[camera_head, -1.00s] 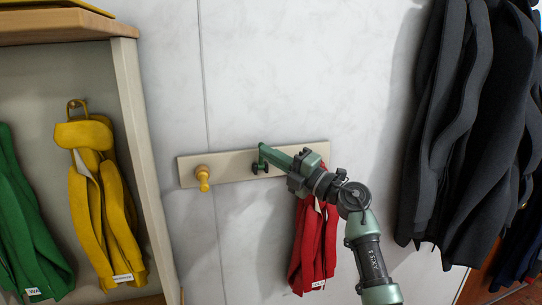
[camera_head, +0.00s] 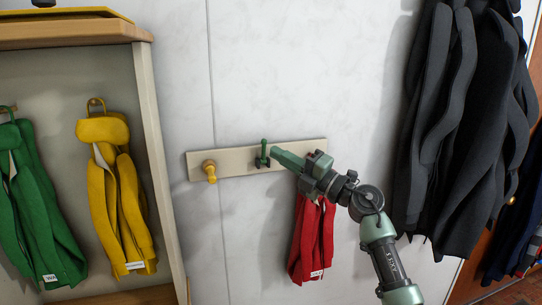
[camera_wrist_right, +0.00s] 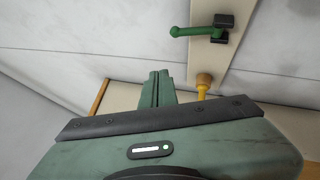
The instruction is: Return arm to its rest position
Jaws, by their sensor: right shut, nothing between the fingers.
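My right gripper (camera_head: 276,152) is shut and empty, a little right of the green hook (camera_head: 263,153) on the wall rail (camera_head: 236,164). The yellow peg (camera_head: 210,171) is bare in the head view. A red jacket (camera_head: 312,240) hangs below my gripper; its top is hidden. My left gripper is in neither view.
An open cubby (camera_head: 160,150) at left holds a green jacket (camera_head: 38,205) and a yellow jacket (camera_head: 117,195) on hooks. Dark garments (camera_head: 465,130) hang at right, close to my right arm. The wall between cubby and rail is clear.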

